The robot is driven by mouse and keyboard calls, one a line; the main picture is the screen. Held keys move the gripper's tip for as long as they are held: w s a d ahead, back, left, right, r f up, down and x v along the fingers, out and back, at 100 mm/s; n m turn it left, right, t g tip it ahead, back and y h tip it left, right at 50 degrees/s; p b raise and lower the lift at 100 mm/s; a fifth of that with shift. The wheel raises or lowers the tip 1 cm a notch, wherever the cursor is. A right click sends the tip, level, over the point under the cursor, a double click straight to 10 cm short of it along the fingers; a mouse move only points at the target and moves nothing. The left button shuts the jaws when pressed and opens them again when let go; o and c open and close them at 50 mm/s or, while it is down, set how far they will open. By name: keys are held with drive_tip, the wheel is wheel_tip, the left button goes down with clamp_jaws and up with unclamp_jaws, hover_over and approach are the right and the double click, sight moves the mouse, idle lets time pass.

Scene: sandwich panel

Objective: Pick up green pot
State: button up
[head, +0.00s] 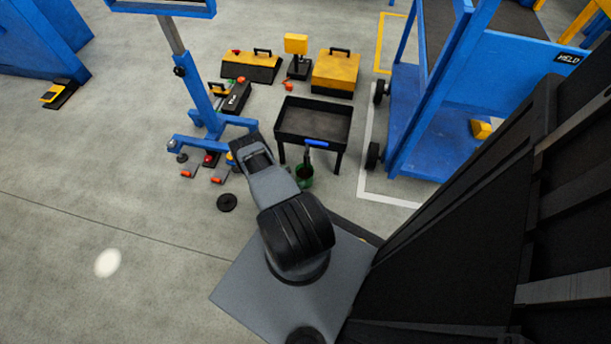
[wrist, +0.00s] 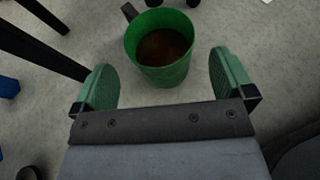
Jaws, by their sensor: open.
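The green pot (wrist: 163,72) stands upright on the floor in the wrist view, with brown contents inside and a dark handle at its upper left. It also shows partly in the head view (head: 306,183), beside my arm. My gripper (wrist: 167,75) is open, with one green-padded finger left and one right in the wrist view. The pot lies ahead of and between the fingers, with a visible gap on each side. I cannot tell how deep the fingers reach toward it.
A black tray table (head: 312,128) with a blue-handled tool (head: 315,144) stands just behind the pot; its legs are close. A blue stand (head: 200,105) is left, a blue cart (head: 430,130) right. Small red-and-grey items (head: 190,171) and a black disc (head: 227,202) lie left.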

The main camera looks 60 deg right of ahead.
sight(311, 168)
drive_tip(key=b+x, duration=0.2)
drive_tip(key=x, duration=0.4)
drive_tip(key=shift+d+f, duration=0.1)
drive_tip(key=shift+f, duration=0.1)
drive_tip(key=c, duration=1.5)
drive_tip(key=shift+c, duration=1)
drive_tip(key=shift+r, duration=0.1)
drive_tip(key=shift+r, duration=0.1)
